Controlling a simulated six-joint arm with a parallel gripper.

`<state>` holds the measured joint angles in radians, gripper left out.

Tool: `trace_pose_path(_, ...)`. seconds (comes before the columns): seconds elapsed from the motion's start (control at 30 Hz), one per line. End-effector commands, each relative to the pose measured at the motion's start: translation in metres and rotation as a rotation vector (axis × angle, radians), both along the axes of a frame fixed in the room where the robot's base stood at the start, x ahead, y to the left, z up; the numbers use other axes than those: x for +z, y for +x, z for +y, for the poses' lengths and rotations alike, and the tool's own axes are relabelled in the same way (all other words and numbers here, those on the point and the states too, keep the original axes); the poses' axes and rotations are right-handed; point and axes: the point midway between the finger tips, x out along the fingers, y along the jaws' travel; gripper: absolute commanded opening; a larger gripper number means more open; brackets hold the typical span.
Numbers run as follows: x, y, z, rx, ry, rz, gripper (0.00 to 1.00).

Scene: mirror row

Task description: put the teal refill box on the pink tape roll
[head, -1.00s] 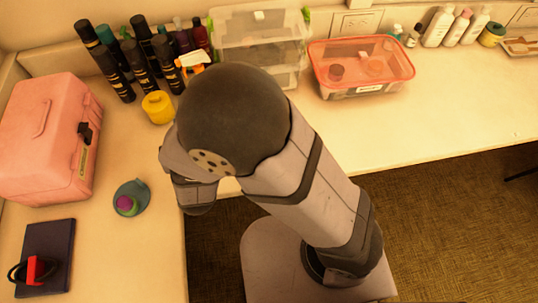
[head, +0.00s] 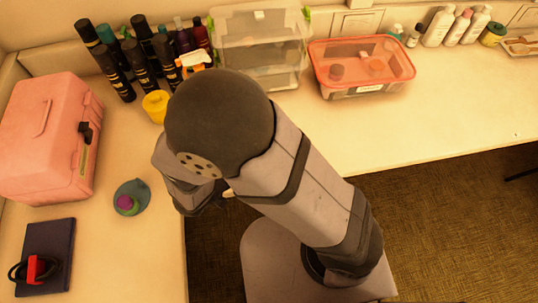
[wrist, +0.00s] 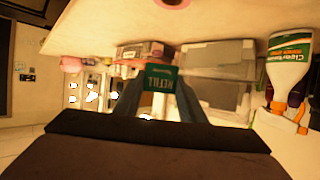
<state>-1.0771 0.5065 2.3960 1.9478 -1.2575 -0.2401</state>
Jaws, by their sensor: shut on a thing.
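The teal refill box (wrist: 160,79) shows in the wrist view, its lettering upside down. My gripper (wrist: 158,86) is shut on it, with one dark finger on each side. A pink ring (wrist: 172,3), which looks like the pink tape roll, lies on the pale surface at the top edge of the wrist view, partly cut off. The box and the ring show apart there. In the head view my arm hides the gripper and the box, and I do not make out the tape roll.
A yellow jar (head: 155,106) and several dark bottles (head: 118,75) stand behind my arm. A clear drawer box (head: 258,50) and a red-rimmed tub (head: 362,68) stand at the back. A pink case (head: 42,140) is at left.

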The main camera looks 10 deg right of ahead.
Motion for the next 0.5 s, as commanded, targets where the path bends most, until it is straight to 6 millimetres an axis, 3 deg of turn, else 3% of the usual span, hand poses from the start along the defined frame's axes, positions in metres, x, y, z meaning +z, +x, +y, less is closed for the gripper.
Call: trace_pose_path(0.5,-0.054,0.000,0.000,0.002,-0.002,0.002,0.15)
